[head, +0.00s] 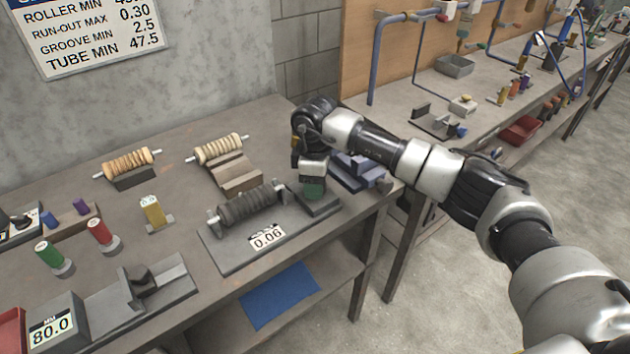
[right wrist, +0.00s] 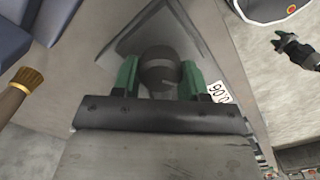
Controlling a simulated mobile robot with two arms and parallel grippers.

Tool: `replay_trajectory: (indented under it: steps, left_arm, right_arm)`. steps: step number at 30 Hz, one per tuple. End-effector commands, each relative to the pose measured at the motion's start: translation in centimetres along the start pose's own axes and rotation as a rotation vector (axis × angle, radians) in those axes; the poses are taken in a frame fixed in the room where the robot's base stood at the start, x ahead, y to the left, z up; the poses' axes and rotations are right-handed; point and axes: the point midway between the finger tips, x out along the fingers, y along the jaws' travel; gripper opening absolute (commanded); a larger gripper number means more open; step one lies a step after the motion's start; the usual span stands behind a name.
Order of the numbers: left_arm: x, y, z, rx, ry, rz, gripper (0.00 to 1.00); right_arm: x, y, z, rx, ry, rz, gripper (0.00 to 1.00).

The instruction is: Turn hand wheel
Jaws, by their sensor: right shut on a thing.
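The hand wheel (right wrist: 158,68) is a dark round part between the green fingers of my right gripper (right wrist: 157,78) in the right wrist view. The gripper is shut on it. In the head view my right gripper (head: 313,188) points down at the right end of the roller fixture (head: 222,258), and it hides the wheel. A dark ribbed roller (head: 250,205) lies across this fixture, behind a 0.06 display (head: 267,237). What seems to be my left gripper (right wrist: 279,43) shows small at the right wrist view's upper right; its jaws are unclear.
Two tan ribbed rollers (head: 130,163) (head: 219,149) rest on stands behind the fixture. Blue-grey blocks (head: 355,172) are close beside my right gripper. Colored cylinders and an 80.0 gauge (head: 52,328) stand at left. The bench's front edge is near the fixture.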

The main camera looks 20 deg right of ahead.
Motion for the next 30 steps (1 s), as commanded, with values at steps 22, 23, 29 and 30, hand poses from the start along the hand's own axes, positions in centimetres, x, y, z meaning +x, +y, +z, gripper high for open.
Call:
replay_trajectory:
  steps: [22, 23, 29, 30]
  left_arm:
    - [0.0, 0.0, 0.0, 0.000, 0.000, 0.000, 0.43]
    - [0.0, 0.0, 0.0, 0.000, 0.000, 0.000, 0.43]
    - [0.5, 0.0, 0.1, 0.000, 0.000, 0.000, 0.43]
    - [0.7, 0.0, 0.1, 0.000, 0.000, 0.000, 0.43]
  right_arm:
    - [-0.2, 0.1, 0.0, 0.000, 0.001, 0.002, 0.69]
    - [-0.3, 0.1, 0.0, 0.000, 0.001, 0.002, 0.69]
    - [-2.8, 0.1, 0.0, 0.000, 0.003, 0.006, 0.69]
    - [-3.6, 0.1, -0.1, 0.000, 0.004, 0.006, 0.69]
